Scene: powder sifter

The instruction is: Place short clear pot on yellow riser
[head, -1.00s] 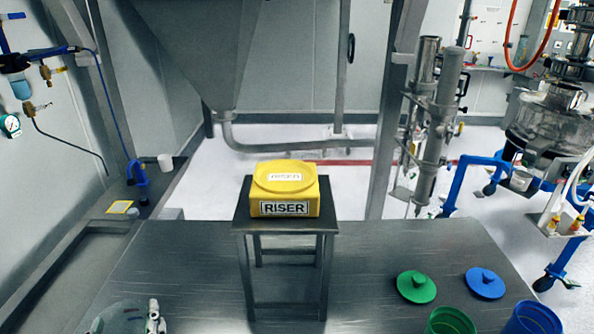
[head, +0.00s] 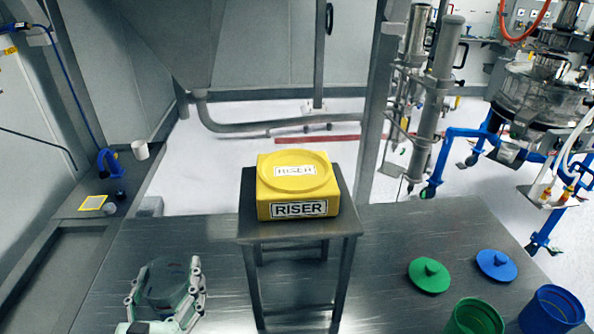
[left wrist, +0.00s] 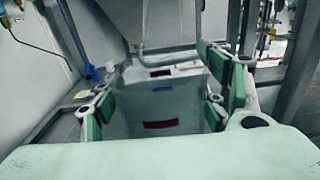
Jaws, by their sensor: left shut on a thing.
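The yellow riser (head: 298,190) is a yellow block with a round raised top and a "RISER" label. It sits on a small dark metal stand (head: 250,222) at the middle of the table, its top bare. My left gripper (head: 166,288) is at the lower left of the head view, left of the stand and lower than the riser. It is shut on the short clear pot (head: 168,278), a see-through round vessel. In the left wrist view the pot (left wrist: 160,108) is between the green-padded fingers and shows a dark red patch. My right gripper is not in view.
A green lid (head: 429,275) and a blue lid (head: 496,265) lie on the steel table (head: 200,240) at right. A green pot (head: 475,318) and a blue pot (head: 552,312) stand near the front right. The table between gripper and stand is clear.

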